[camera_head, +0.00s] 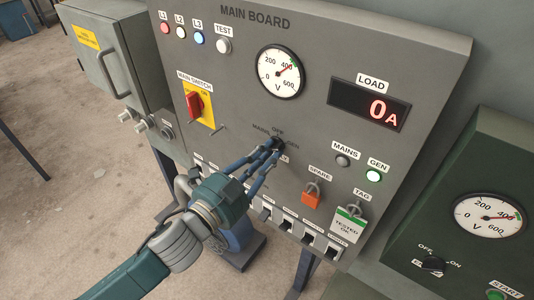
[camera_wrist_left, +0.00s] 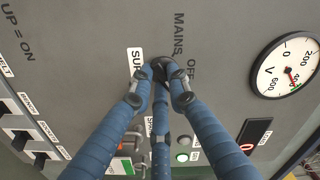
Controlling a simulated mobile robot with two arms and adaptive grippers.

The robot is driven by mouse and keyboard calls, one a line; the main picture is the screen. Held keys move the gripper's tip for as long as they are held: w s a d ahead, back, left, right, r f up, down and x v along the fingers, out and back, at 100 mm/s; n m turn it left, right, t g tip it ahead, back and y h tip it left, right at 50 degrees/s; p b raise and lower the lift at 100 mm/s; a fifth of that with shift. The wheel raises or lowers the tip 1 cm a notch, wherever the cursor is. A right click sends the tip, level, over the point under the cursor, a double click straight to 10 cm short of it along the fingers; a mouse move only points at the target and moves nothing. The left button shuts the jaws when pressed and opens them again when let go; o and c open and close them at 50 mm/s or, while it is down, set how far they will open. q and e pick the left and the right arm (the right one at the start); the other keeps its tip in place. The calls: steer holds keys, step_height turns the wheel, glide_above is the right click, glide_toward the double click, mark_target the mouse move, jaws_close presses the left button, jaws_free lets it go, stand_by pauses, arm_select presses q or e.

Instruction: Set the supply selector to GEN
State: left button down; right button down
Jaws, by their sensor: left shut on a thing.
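The supply selector (camera_head: 279,143) is a small dark knob low in the middle of the grey main board. The words MAINS, OFF and GEN stand around it, with GEN on its right side and partly covered. My left gripper (camera_head: 271,149) has its blue fingers closed around the knob. In the left wrist view the fingertips of my left gripper (camera_wrist_left: 160,82) meet on the black selector knob (camera_wrist_left: 158,66). The fingers hide most of the knob, and I cannot tell which position it points to. My right gripper is not in view.
The GEN lamp (camera_head: 373,176) glows green and the MAINS lamp (camera_head: 343,160) is dark. The load display (camera_head: 369,104) reads 0 A. A green generator panel (camera_head: 480,200) stands at right.

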arm_select(q)
steer(key=c, duration=1.7)
jaws_free()
steer(key=shift+o, duration=0.2)
steer(key=v, duration=1.2)
